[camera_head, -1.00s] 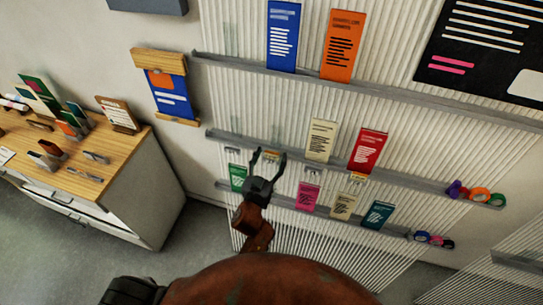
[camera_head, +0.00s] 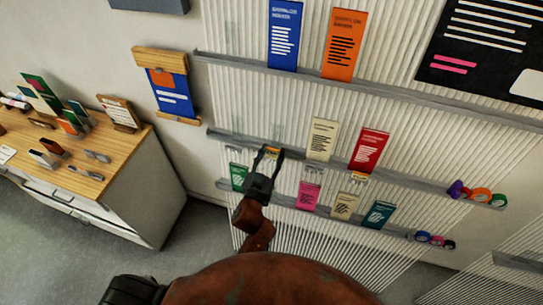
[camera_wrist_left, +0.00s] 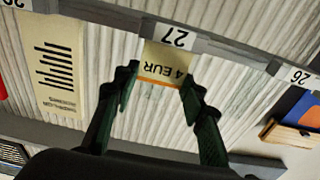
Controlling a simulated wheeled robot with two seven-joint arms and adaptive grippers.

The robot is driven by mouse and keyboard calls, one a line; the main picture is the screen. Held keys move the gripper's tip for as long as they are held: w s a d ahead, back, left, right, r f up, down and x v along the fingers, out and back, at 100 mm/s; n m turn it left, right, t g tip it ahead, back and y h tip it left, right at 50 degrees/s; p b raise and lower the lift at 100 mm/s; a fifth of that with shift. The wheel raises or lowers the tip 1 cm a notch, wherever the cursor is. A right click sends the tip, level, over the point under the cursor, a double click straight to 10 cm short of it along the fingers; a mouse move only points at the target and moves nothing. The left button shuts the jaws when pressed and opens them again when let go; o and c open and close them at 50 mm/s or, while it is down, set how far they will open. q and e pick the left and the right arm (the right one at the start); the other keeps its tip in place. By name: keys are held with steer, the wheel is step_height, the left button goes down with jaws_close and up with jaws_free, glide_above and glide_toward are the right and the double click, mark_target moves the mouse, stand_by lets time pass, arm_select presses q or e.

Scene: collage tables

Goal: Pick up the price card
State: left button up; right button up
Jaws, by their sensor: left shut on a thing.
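The price card (camera_wrist_left: 164,62), cream with an orange edge and "4 EUR" on it, shows upside down in the left wrist view, right by the label "27" (camera_wrist_left: 176,37) on the shelf edge. In the head view the card (camera_head: 271,151) is a small pale patch at the middle shelf. My left gripper (camera_head: 268,154) reaches up to that shelf and is shut on the card. In the left wrist view the fingers of my left gripper (camera_wrist_left: 160,78) stand at the card's two sides. My right gripper is not in view.
The middle shelf (camera_head: 300,160) runs along a ribbed wall. A cream packet (camera_head: 322,139) and a red packet (camera_head: 369,150) stand to the gripper's right. Green (camera_head: 238,176) and pink (camera_head: 308,195) packets are on the lower shelf. A wooden-topped cabinet (camera_head: 125,165) is at left.

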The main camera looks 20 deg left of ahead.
arm_select(q)
steer(key=s+a+r+b, duration=0.1)
steer(key=s+a+r, duration=0.1)
steer(key=a+r, duration=0.45)
steer(key=s+a+r+b, duration=0.1)
steer(key=s+a+r, duration=0.2)
steer(key=a+r, duration=0.3)
steer(key=s+d+f+b, duration=0.25)
steer(key=f+b, duration=0.25)
steer(key=f, duration=0.4)
steer(key=s+d+f+b, duration=0.25)
steer(key=f+b, duration=0.35)
steer(key=f, duration=0.3)
steer(key=s+d+f+b, duration=0.25)
steer(key=f+b, duration=0.25)
steer(key=f, duration=0.4)
steer(key=w+a+r+p, duration=0.2)
steer(key=r+p, duration=0.3)
steer(key=r, duration=0.3)
steer(key=w+a+r+p, duration=0.3)
steer(key=r+p, duration=0.2)
steer(key=r, duration=0.4)
steer(key=w+a+r+p, duration=0.3)
steer(key=r+p, duration=0.3)
steer(key=r, duration=0.3)
